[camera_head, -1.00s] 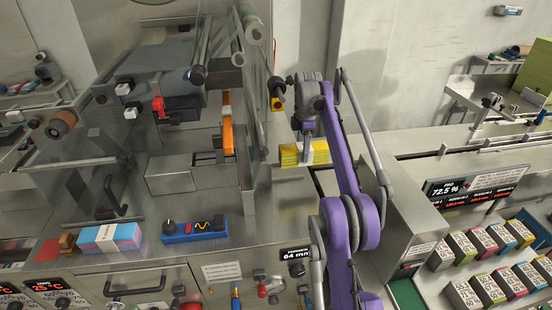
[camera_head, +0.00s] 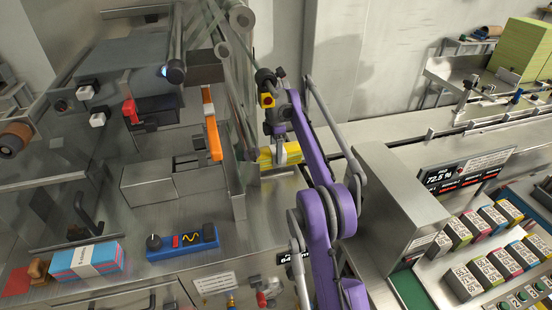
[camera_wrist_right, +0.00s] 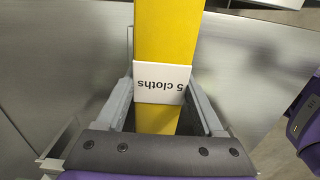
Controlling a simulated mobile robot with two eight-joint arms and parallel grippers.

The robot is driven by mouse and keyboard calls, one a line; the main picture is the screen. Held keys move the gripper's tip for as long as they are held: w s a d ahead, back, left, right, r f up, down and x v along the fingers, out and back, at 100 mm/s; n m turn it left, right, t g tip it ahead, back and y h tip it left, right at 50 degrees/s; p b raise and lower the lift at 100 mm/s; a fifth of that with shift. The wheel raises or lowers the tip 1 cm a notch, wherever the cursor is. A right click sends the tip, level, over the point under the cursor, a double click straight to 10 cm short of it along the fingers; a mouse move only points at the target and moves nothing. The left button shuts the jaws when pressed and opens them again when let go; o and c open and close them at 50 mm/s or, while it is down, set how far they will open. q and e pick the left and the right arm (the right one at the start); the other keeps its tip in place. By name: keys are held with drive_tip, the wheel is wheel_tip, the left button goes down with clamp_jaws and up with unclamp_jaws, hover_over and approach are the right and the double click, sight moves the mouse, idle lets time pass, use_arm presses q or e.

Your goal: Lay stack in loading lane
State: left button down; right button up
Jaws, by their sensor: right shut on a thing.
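A yellow cloth stack (camera_head: 292,152) is in my right gripper (camera_head: 280,148), just right of the machine's upright steel plate in the head view. In the right wrist view the yellow stack (camera_wrist_right: 168,35) runs lengthwise between the fingers, with a white band (camera_wrist_right: 162,83) reading "5 cloths" upside down. The right gripper (camera_wrist_right: 165,95) is shut on the stack at the band. Whether the stack touches the steel surface below I cannot tell. The loading lane is not clearly distinguishable. My left gripper is not in view.
The upright steel plate (camera_head: 233,180) and an orange bar (camera_head: 211,137) stand left of the stack. A blue-and-pink banded stack (camera_head: 70,268) and a blue control box (camera_head: 170,243) sit on the front counter. A steel housing (camera_head: 390,205) stands right of my arm.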

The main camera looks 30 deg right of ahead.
wheel_tip(320, 180, down, 3)
drive_tip(key=shift+w+r, duration=0.1)
drive_tip(key=shift+r, duration=0.2)
drive_tip(key=shift+f, duration=0.2)
drive_tip(key=o, duration=1.3)
drive_tip(key=shift+o, duration=0.2)
